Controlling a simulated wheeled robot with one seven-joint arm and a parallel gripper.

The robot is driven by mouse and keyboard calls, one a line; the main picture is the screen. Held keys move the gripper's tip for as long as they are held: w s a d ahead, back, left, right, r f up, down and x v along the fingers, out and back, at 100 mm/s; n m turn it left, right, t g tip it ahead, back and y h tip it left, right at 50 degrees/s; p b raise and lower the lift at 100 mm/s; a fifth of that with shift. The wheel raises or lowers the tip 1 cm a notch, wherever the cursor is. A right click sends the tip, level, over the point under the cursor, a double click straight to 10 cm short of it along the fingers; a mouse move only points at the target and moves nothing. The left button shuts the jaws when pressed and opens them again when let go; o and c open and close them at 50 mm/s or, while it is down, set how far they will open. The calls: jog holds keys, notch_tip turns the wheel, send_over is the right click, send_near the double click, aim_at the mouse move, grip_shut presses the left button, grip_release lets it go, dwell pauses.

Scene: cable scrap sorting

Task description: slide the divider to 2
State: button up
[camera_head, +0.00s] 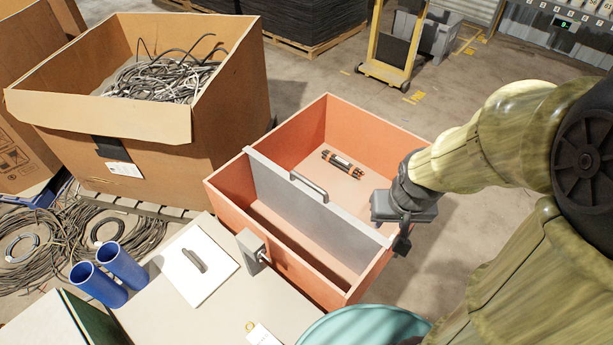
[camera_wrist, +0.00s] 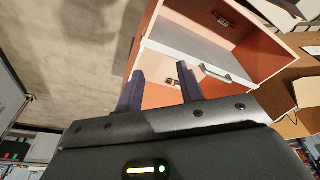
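The divider (camera_head: 300,215) is a grey upright panel set across an orange open box (camera_head: 375,128), splitting it into a narrower near compartment and a wider far one. A bar handle (camera_head: 309,186) sits at the middle of its top edge. In the wrist view the divider (camera_wrist: 185,50) and its handle (camera_wrist: 215,73) lie past my fingertips. My gripper (camera_head: 402,240) is at the box's right side, near the divider's right end and apart from the handle. In the wrist view its two fingers (camera_wrist: 160,80) are spread with nothing between them. I see no number 2 on the box.
A short cable piece (camera_head: 343,164) lies in the far compartment. A cardboard bin of cable scrap (camera_head: 150,150) stands at left. A grey block (camera_head: 250,249) is at the box's near wall. Blue cylinders (camera_head: 122,265) and a white plate (camera_head: 198,266) are on the near table.

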jog(key=n+h+p, duration=0.1)
jog(key=n+p, duration=0.9)
jog(key=p, duration=0.1)
send_over(311, 183)
jog(key=s+a, duration=0.3)
jog(key=x, duration=0.2)
jog(key=shift+s+d+g, duration=0.15)
jog(key=shift+d+g, duration=0.05)
jog(key=shift+g, duration=0.2)
jog(key=shift+f, duration=0.1)
jog(key=w+f+p, duration=0.1)
jog(key=f, duration=0.4)
jog(key=d+f+p, duration=0.1)
jog(key=f+p, duration=0.1)
jog(key=f, duration=0.4)
jog(key=w+d+f+p, duration=0.1)
jog(key=f+p, duration=0.1)
jog(key=f, duration=0.4)
jog(key=shift+w, duration=0.35)
grip_shut()
